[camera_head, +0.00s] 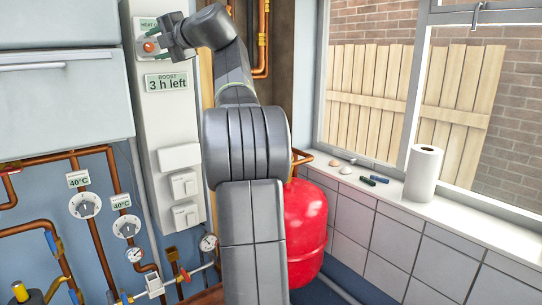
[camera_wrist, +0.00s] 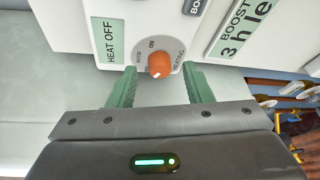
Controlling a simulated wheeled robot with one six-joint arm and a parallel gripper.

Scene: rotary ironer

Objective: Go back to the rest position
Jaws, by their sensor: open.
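My gripper (camera_head: 160,43) is at the upper left of the head view, at the white control panel (camera_head: 160,110). In the wrist view its two green fingers (camera_wrist: 160,76) are apart, one on each side of the orange heating knob (camera_wrist: 158,63), with their tips close to it. Whether they touch the knob I cannot tell. The knob also shows in the head view (camera_head: 149,47). Beside it is a green HEAT OFF label (camera_wrist: 108,40). A BOOST display reading 3 h left (camera_head: 167,82) is below the knob in the head view. My arm is raised and reaches towards the panel.
A red tank (camera_head: 307,230) stands behind my arm. Copper pipes and two 40°C dials (camera_head: 85,205) are at lower left, below a grey cabinet (camera_head: 60,100). A paper roll (camera_head: 423,173) and small items are on the windowsill (camera_head: 395,195) at right.

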